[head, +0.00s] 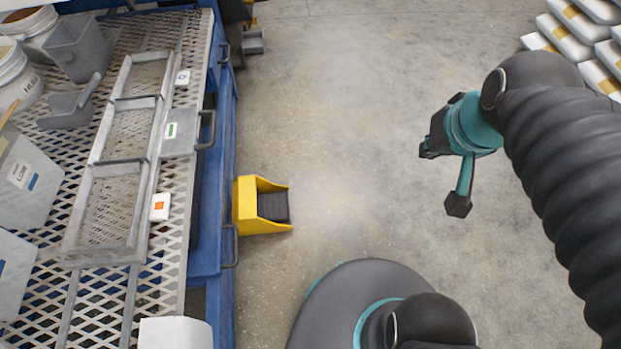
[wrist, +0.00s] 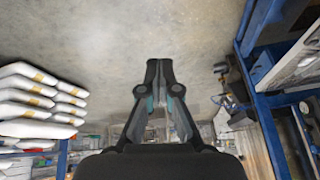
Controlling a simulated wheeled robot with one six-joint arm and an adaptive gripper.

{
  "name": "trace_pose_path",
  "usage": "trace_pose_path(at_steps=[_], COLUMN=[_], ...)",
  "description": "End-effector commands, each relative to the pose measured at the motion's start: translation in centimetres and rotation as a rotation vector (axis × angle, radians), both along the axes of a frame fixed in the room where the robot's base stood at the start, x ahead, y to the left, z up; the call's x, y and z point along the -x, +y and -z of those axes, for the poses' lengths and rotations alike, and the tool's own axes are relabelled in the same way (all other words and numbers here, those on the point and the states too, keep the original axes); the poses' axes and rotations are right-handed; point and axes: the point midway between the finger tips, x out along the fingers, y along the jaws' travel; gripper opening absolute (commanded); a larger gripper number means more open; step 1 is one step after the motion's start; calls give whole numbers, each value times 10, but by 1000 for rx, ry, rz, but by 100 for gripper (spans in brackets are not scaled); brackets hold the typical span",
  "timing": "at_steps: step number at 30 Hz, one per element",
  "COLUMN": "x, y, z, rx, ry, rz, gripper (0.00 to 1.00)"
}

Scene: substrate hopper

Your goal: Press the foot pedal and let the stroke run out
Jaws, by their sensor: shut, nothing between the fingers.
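The foot pedal (head: 273,206) is a dark ribbed plate inside a yellow guard (head: 244,205). It stands on the concrete floor against the blue bench frame, left of centre in the head view. Nothing touches the pedal. My gripper (head: 440,180) is up at the right of the head view, well apart from the pedal, with floor showing between them. In the wrist view my gripper (wrist: 158,66) has its fingertips together with nothing between them. The pedal is not distinguishable in the wrist view.
A blue bench (head: 212,230) with a mesh top (head: 170,235), trays and bins fills the left side; handles jut from its edge. White sacks (head: 560,40) are stacked at the far right. The floor (head: 345,110) between is clear.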

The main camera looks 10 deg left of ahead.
Motion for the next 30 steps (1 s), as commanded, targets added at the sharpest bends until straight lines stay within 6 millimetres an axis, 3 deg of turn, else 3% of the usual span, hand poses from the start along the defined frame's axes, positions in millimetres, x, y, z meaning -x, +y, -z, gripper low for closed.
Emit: trace_pose_path(at_steps=[8,17,23,30], x=[-65,-133,-172,-207], y=[46,102,140,182], z=[26,77,127,204], rx=[-199,-386,-483,-566], ry=[152,329,449,588], rz=[88,235,362,542], gripper=[0,0,0,0])
